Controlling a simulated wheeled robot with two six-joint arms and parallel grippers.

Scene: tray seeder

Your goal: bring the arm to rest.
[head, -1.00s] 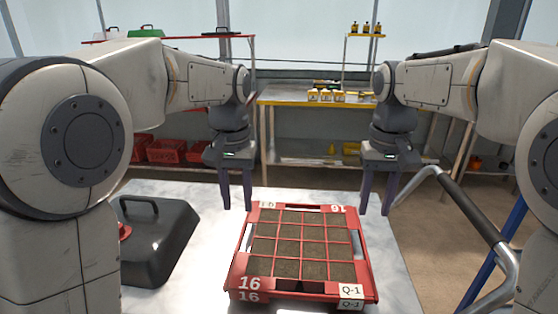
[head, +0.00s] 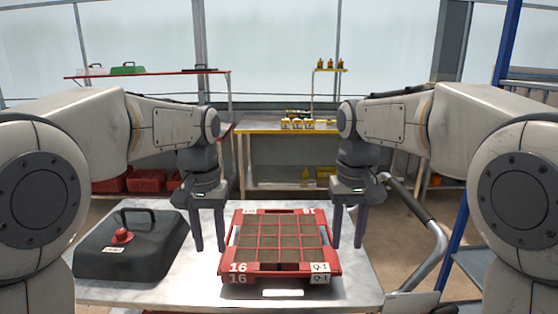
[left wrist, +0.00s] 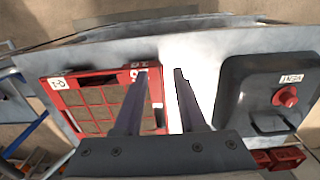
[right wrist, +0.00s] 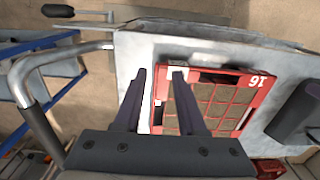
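My left gripper (head: 209,247) is open and empty, fingers pointing down, just left of the red tray (head: 277,280). My right gripper (head: 347,244) is open and empty, just right of the tray. The tray lies on the light tabletop, marked 16 and Q-1, with several cells filled with brown soil. In the left wrist view, the open fingers (left wrist: 158,72) hang over the gap between the tray and a dark lidded box. In the right wrist view, the open fingers (right wrist: 158,72) are above the tray's edge.
The dark box (head: 160,250) with a handle and red knob stands on the table (head: 350,287) left of the tray. A metal push handle (head: 430,260) rises at the right. A yellow-edged bench (head: 260,128) and red bins (head: 145,181) are behind.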

